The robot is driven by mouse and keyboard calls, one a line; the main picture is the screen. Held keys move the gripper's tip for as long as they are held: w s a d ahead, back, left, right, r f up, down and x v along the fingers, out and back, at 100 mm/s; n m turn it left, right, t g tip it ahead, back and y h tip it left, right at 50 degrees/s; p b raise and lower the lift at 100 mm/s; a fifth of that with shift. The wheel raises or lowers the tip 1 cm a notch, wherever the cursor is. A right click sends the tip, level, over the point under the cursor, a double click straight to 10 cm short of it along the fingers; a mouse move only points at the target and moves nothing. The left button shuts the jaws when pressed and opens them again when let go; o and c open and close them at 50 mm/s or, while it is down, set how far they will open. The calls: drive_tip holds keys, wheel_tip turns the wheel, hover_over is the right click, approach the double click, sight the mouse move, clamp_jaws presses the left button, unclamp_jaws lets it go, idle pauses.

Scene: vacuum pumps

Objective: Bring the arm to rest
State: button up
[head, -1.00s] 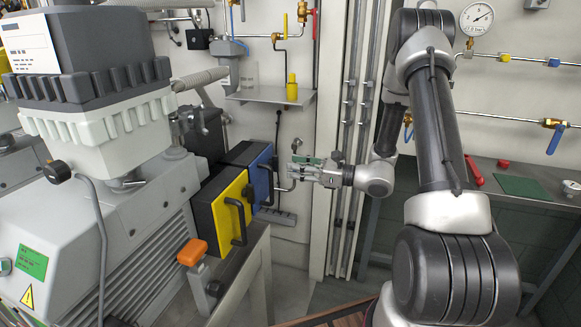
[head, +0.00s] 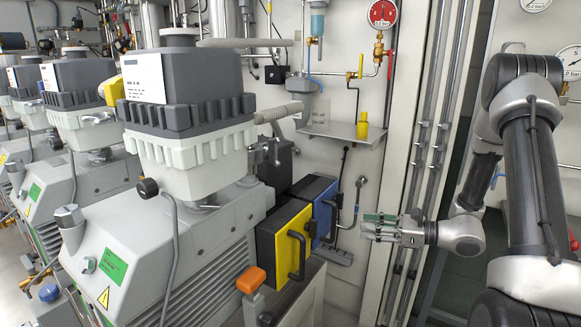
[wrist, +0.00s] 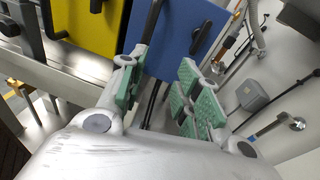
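My arm (head: 525,170) stands at the right of the head view and bends down to my gripper (head: 378,228). The gripper points left, in front of the wall and just right of the blue-faced box (head: 325,210). In the wrist view my gripper (wrist: 158,92) has its two green-padded fingers apart with nothing between them. The blue face (wrist: 178,28) lies beyond the fingertips there. I see no contact between the fingers and the box, though the exact gap is hard to tell.
A yellow-faced box (head: 285,242) with a dark handle stands beside the blue one. A large grey-and-white pump (head: 190,130) fills the left-middle, with more pumps behind. A wall shelf (head: 345,133) holds a yellow bottle (head: 362,126). Vertical rails (head: 435,130) run behind my gripper.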

drive_tip(key=s+d+r+n+g+h, duration=0.1)
drive_tip(key=s+d+n+g+h, duration=0.15)
drive_tip(key=s+n+g, duration=0.55)
drive_tip(key=s+d+r+n+g+h, duration=0.1)
drive_tip(key=s+r+n+g+h, duration=0.2)
drive_tip(key=s, duration=0.8)
drive_tip(key=s+d+r+n+t+h, duration=0.2)
drive_tip(key=s+d+r+n+h, duration=0.35)
drive_tip(key=d+n+h, duration=0.2)
wheel_tip(320, 180, up, 11)
drive_tip(key=s+a+n+t+h, duration=0.1)
drive_tip(key=n+t, duration=0.3)
drive_tip(key=t, duration=0.1)
drive_tip(key=shift+a+t+h, duration=0.25)
drive_tip(key=shift+t+h, duration=0.05)
drive_tip(key=shift+s+f+n, duration=0.1)
drive_tip(key=shift+n, duration=0.15)
